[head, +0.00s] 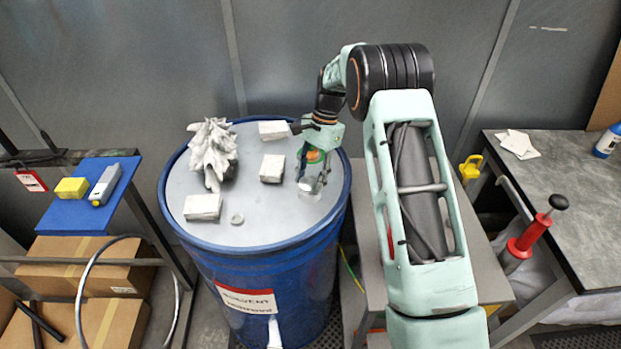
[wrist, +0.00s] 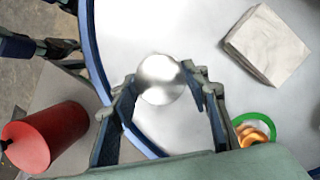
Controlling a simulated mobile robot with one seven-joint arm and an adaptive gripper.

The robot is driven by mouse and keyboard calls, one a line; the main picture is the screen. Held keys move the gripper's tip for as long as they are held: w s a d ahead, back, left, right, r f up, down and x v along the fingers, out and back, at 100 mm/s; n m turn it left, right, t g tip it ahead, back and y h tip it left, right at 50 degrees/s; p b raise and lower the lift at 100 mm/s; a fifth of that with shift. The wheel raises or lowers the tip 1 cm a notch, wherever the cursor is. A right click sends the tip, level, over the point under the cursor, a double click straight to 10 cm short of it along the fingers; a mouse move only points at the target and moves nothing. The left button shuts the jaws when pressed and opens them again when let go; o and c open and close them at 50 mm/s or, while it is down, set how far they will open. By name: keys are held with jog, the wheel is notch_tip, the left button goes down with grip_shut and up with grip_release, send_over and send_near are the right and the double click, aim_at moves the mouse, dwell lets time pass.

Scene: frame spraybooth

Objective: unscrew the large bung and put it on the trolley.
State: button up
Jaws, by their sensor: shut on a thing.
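My gripper (head: 312,178) is over the right part of the lid of a blue drum (head: 270,270). In the wrist view its fingers (wrist: 160,95) are shut on a shiny round metal bung (wrist: 161,79), near the drum's blue rim. Whether the bung is still threaded or lifted, I cannot tell. A smaller ring-shaped fitting (head: 237,218) shows at the front of the lid. A grey-topped stand (head: 366,205) beside the drum is partly hidden by my arm. A blue-topped stand (head: 62,216) is at the left. Which one is the trolley is unclear.
Several folded white cloths (head: 203,207) and a crumpled white bundle (head: 213,150) lie on the lid. A green ring with an orange centre (wrist: 254,131) is close to my gripper. A red cylinder (wrist: 45,135) stands outside the rim. A bench (head: 560,180) is at the right.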

jog(key=n, duration=0.2)
jog(key=n+g+h, duration=0.1)
jog(key=n, duration=0.1)
jog(key=shift+s+a+f+n, duration=0.1)
jog(key=shift+a+n, duration=0.1)
jog(key=shift+n, duration=0.1)
jog(key=o, duration=0.8)
jog(key=shift+c, duration=0.2)
